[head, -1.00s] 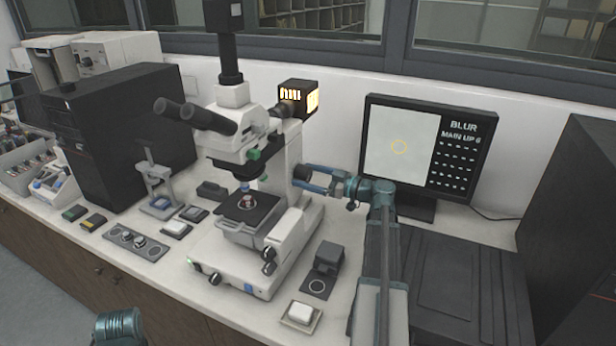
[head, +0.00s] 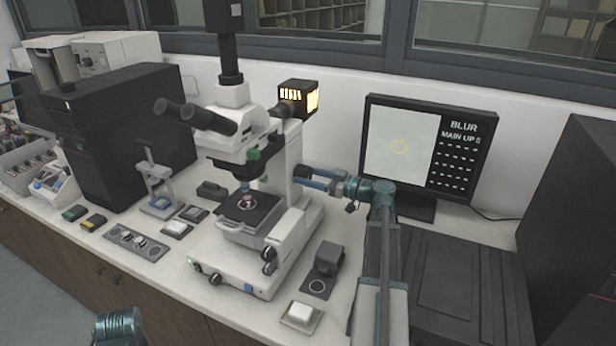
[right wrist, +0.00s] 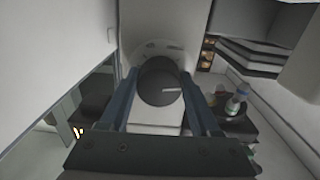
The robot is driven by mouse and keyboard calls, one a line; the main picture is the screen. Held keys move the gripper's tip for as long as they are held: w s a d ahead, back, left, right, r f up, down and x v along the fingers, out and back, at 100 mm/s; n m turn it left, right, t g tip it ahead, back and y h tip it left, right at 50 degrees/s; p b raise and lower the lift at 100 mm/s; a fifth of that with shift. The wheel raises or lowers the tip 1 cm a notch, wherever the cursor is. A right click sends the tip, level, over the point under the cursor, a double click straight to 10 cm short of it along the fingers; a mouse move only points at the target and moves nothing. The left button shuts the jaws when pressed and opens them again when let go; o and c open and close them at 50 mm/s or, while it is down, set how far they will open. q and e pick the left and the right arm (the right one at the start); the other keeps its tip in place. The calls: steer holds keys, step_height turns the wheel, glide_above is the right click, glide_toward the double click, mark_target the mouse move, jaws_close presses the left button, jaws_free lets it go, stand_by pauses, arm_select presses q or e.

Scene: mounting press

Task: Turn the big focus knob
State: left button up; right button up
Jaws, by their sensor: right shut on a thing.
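The big focus knob is a dark round knob (right wrist: 160,82) with a white mark line. In the right wrist view it sits between the two blue fingers of my right gripper (right wrist: 160,98), which is shut on it. In the head view the right gripper (head: 304,174) reaches from the right to the side of the white microscope (head: 292,160), and the knob is largely hidden there. The monitor (head: 428,150) reads "BLUR" with a "MAIN UP" line under it and a yellow ring on a pale field. Only a teal part of my left arm shows at the bottom left.
A small dark block on a pad (head: 325,262) and a white button box (head: 301,314) stand in front of the right arm. A black tower (head: 122,135) stands at the left.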

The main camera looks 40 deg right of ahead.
steer(key=m, duration=0.8)
steer(key=shift+a+r+m+p, duration=0.1)
steer(key=shift+m+p, duration=0.2)
steer(key=shift+m, duration=0.1)
steer(key=m, duration=0.8)
steer(key=shift+r+m, duration=0.1)
steer(key=shift+m, duration=0.3)
steer(key=m, duration=0.3)
steer(key=shift+m+y, duration=0.3)
steer(key=m, duration=0.4)
steer(key=shift+r, duration=0.1)
steer(key=m, duration=0.4)
steer(key=shift+m+g, duration=0.3)
steer(key=shift+m, duration=2)
